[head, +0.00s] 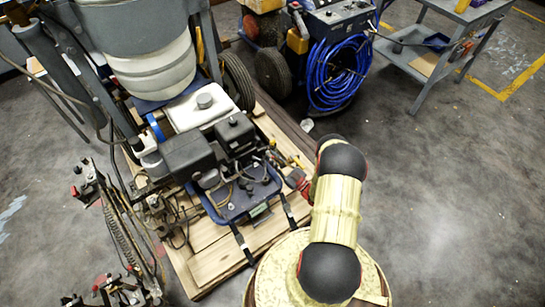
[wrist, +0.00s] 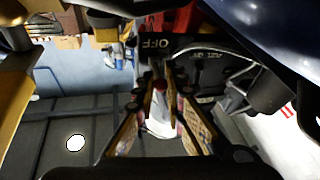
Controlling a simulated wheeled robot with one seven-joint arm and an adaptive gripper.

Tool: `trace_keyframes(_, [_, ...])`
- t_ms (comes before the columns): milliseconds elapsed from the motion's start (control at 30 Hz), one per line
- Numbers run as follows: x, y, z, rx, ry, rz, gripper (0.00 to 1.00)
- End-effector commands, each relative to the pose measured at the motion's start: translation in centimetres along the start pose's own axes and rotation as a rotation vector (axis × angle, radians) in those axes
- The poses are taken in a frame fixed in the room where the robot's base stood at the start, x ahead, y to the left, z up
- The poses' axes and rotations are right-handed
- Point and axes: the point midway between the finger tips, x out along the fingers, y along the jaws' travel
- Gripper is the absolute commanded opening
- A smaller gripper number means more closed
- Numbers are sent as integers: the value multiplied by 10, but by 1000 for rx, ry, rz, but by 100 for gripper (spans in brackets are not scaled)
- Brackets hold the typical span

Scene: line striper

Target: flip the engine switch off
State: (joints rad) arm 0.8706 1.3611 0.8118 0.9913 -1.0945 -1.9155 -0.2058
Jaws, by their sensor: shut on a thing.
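The engine (head: 200,160) of the line striper stands on a wooden pallet in the head view. My gripper (head: 298,182) reaches in at the engine's right side. In the wrist view, a dark panel (wrist: 180,44) with white "OFF" lettering lies just beyond the fingertips. In the head view the switch cannot be made out.
The pallet (head: 212,262) spans the floor under the machine. A blue coiled hose (head: 335,75) hangs on a unit behind. A grey cart (head: 440,45) stands at the back right. The floor to the right is clear. Hoses and cables crowd the left side.

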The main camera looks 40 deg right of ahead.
Motion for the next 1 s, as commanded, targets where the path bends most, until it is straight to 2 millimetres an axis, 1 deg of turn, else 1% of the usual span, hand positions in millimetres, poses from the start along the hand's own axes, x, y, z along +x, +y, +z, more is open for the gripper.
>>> trace_keyframes(100, [-1, -2, 3, -6, 24, 1, 0])
trace_keyframes(433, [-2, -2, 2, -7, 31, 2, 0])
trace_keyframes(467, [-2, -2, 2, -7, 31, 2, 12])
trace_keyframes(700, [-1, -1, 2, -8, 32, 3, 26])
trace_keyframes(767, [-1, -1, 2, -8, 32, 3, 29])
trace_keyframes(1000, [-1, -1, 2, -9, 33, 3, 29])
